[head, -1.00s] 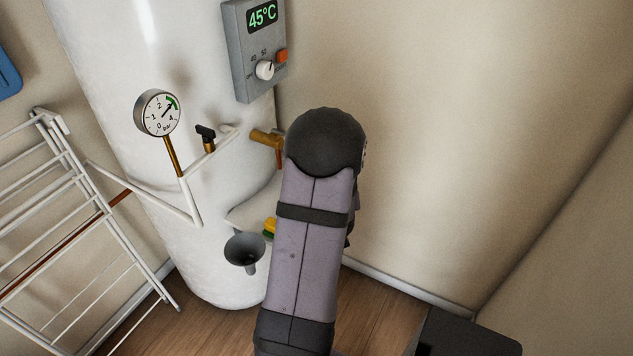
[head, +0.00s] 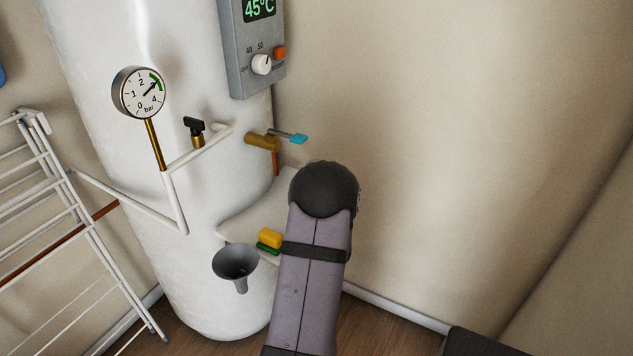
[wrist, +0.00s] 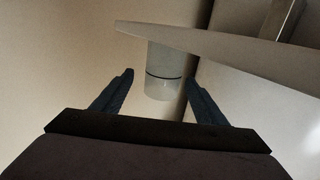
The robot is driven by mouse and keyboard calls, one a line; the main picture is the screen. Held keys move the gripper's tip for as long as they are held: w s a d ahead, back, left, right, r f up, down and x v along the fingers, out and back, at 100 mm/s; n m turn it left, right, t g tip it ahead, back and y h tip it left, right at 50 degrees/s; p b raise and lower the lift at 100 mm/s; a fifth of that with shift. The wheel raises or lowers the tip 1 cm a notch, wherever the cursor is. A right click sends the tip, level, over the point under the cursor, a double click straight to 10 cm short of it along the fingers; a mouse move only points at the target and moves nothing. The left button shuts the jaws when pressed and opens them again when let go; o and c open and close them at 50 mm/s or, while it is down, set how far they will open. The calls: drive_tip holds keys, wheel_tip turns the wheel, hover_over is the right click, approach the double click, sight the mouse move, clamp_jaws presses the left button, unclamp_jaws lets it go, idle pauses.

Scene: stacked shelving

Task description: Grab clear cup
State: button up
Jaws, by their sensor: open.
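The clear cup (wrist: 164,66) shows in the wrist view as a pale, see-through cylinder with a thin dark band around it. Its upper part in the picture meets the edge of a pale shelf board (wrist: 228,45). My gripper (wrist: 159,77) is open, with its dark fingers to the left and right of the cup in the picture. I cannot tell whether either finger touches it. In the head view my arm hides the gripper, and the cup does not show.
A white boiler tank (head: 120,60) carries a pressure gauge (head: 139,93), a grey control box (head: 250,50) and a brass valve with a blue lever (head: 299,139). A yellow-green sponge (head: 270,238) and grey funnel (head: 236,263) are left of my arm. A drying rack (head: 62,215) stands far left.

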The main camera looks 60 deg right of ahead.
drive_tip(key=shift+x, duration=1.05)
drive_tip(key=shift+w+x, duration=0.25)
drive_tip(key=shift+x, duration=1.65)
drive_tip(key=shift+w+d+r, duration=0.15)
drive_tip(key=shift+w+d, duration=0.2)
drive_tip(key=shift+d, duration=0.1)
drive_tip(key=shift+c, duration=0.5)
drive_tip(key=c, duration=1)
